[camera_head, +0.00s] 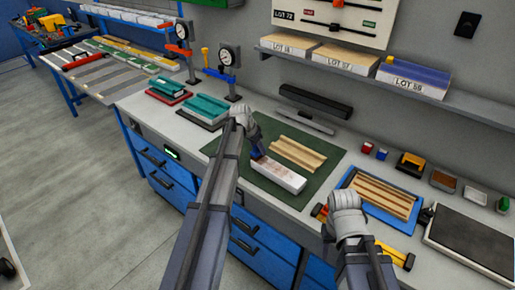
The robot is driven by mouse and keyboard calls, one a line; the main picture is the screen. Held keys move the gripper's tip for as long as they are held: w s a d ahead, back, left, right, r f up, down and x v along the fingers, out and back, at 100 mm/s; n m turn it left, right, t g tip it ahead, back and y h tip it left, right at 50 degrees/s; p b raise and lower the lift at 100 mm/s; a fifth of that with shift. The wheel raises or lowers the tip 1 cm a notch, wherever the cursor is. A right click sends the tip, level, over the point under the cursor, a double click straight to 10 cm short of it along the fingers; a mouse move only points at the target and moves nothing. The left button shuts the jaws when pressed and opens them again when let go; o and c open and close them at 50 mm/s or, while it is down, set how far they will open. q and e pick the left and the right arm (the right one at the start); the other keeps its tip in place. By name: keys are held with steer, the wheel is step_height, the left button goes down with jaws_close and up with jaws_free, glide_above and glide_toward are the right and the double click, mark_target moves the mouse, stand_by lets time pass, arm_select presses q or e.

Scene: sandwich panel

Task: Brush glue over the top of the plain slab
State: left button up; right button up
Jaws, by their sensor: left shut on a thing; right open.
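The plain slab (288,180), a white block, lies on the green mat (290,200) on the bench. A pinkish-brown smear covers part of its top, and the right end looks whiter. My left gripper (252,128) is shut on a dark blue brush (257,147), above and behind the slab's left end. The brush's lower end is at the slab's left end; whether it touches cannot be told. My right gripper (347,208) is open above the bench front, right of the mat; its fingertips are mostly hidden.
A tan ridged piece (298,153) lies behind the slab on the mat. A blue tray (410,213) with ridged tan pieces is to the right, with a dark flat plate (472,240) beyond. Two presses with dials (227,57) stand at the back left, by teal blocks (205,107).

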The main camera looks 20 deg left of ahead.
arm_select(q)
steer(key=shift+s+d, duration=0.3)
steer(key=shift+d, duration=0.55)
steer(key=shift+s+d, duration=0.3)
steer(key=shift+d, duration=0.5)
steer(key=shift+d, duration=0.1)
steer(key=shift+s+d, duration=0.35)
steer(key=shift+d, duration=0.5)
steer(key=shift+s+d, duration=0.35)
steer(key=shift+d, duration=0.45)
steer(key=shift+d, duration=0.1)
steer(key=shift+s+d, duration=0.3)
steer(key=shift+d, duration=0.5)
steer(key=shift+s+d, duration=0.3)
steer(key=shift+d, duration=0.5)
steer(key=shift+s+d, duration=0.35)
steer(key=shift+d, duration=0.5)
steer(key=shift+s+d, duration=0.35)
steer(key=shift+d, duration=0.45)
steer(key=shift+s+d, duration=0.3)
steer(key=shift+d, duration=0.6)
steer(key=shift+s+d, duration=0.3)
steer(key=shift+d, duration=0.55)
